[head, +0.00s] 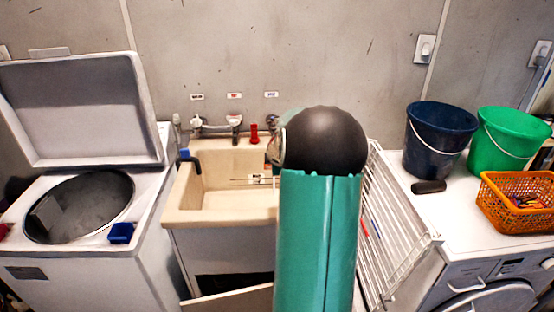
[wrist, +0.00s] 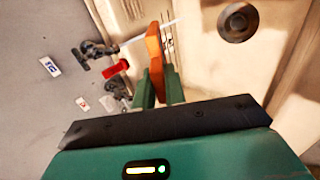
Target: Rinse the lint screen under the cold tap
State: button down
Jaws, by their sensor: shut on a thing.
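My gripper (wrist: 159,88) is shut on an orange, flat piece seen nearly edge-on, which I take to be the lint screen (wrist: 154,50). It is held over the pale sink (head: 185,217). In the wrist view a dark tap (wrist: 92,49) by the blue-marked label (wrist: 52,66) has a thin white streak (wrist: 135,40), which looks like running water. The streak meets the screen's far end; whether it wets the mesh I cannot tell. In the head view my arm hides the gripper and screen.
The sink's drain (wrist: 237,21) is near the screen. A red object (head: 254,134) stands on the sink's back ledge. A white rack (head: 390,235) stands right of my arm. Buckets (head: 437,140) and an orange basket (head: 488,209) crowd the right machine. The left washer's lid (head: 85,105) is open.

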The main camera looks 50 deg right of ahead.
jog(key=shift+w+d+f, duration=0.1)
jog(key=shift+w, duration=0.15)
jog(key=shift+s, duration=0.15)
jog(key=shift+w+d+f, duration=0.2)
jog(key=shift+f, duration=0.3)
jog(key=shift+w+d+f, duration=0.2)
jog(key=shift+f, duration=0.25)
jog(key=w+d+f, duration=0.8)
jog(key=w+d, duration=0.1)
jog(key=d, duration=0.2)
jog(key=shift+w, duration=0.35)
jog(key=shift+s+d, duration=0.1)
jog(key=shift+s, duration=0.05)
jog(key=shift+s+d, duration=0.2)
jog(key=shift+s, duration=0.05)
dwell(0.4)
jog(key=shift+w, duration=0.1)
